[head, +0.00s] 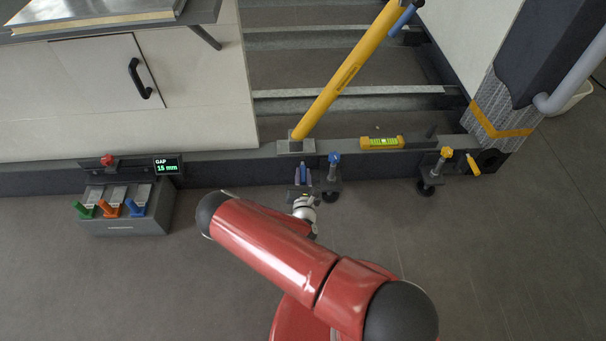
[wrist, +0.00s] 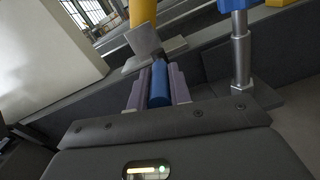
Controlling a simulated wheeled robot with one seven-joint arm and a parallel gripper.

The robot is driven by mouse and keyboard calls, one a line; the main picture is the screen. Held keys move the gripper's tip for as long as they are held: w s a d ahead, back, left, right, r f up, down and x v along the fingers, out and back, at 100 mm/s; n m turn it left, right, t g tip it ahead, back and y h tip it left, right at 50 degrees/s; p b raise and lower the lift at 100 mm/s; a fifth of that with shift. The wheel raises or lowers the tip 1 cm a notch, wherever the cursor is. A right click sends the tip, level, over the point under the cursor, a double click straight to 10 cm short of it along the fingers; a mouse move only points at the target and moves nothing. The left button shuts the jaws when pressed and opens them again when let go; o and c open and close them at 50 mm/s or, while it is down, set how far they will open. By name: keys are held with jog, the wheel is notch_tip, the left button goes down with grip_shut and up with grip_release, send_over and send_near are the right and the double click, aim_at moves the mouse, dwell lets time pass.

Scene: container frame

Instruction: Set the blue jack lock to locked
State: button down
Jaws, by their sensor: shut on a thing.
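The blue jack (head: 334,160) stands at the frame's lower rail, with a blue knob on top and a dark foot on the floor. In the wrist view its blue collar and silver shaft (wrist: 241,55) are at the upper right. The blue jack lock (head: 303,172) is a small blue lever just left of the jack. My gripper (head: 303,182) is shut on it. In the wrist view the blue lock (wrist: 160,84) lies between the two grey fingers of my gripper (wrist: 158,88). The lock's base is partly hidden.
The yellow jack (head: 445,153) and its yellow lever (head: 473,165) are to the right. A spirit level (head: 381,142) lies on the rail. A yellow strut (head: 350,68) rises beside the jack. A box with coloured levers (head: 125,222) and a display reading "GAP 15 mm" (head: 167,166) are left.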

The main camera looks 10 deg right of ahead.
dwell(0.3)
jog(key=c, duration=1.3)
grip_release()
jog(key=s, duration=0.7)
jog(key=shift+s+a, duration=0.4)
